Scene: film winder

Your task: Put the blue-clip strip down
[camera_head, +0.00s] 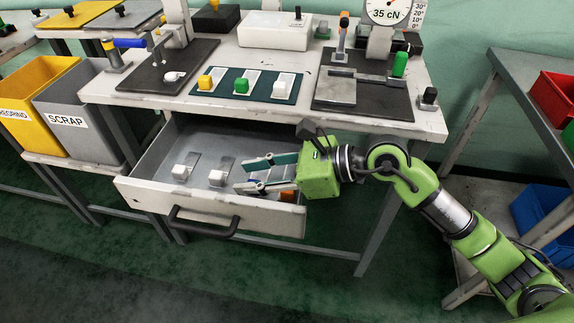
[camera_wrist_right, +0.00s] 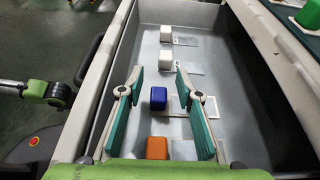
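The blue-clip strip shows best in the right wrist view, its blue clip (camera_wrist_right: 158,98) between the fingers of my right gripper (camera_wrist_right: 159,76). Its pale strip runs right from the clip and is partly hidden by a finger. It appears to lie on the floor of the open drawer (camera_head: 165,200). My right gripper (camera_head: 243,175) is open, its teal-padded fingers pointing into the drawer from the right. Gaps show between both fingers and the clip. In the head view the gripper mostly covers the blue clip. My left gripper is in neither view.
In the drawer, two white-clip strips (camera_head: 180,172) (camera_head: 217,178) lie left of the gripper, and an orange clip (camera_head: 287,196) lies close to it. Above, the bench (camera_head: 300,85) carries a dark-green mat (camera_head: 228,92) with yellow, green and white clips. Drawer walls surround the fingers.

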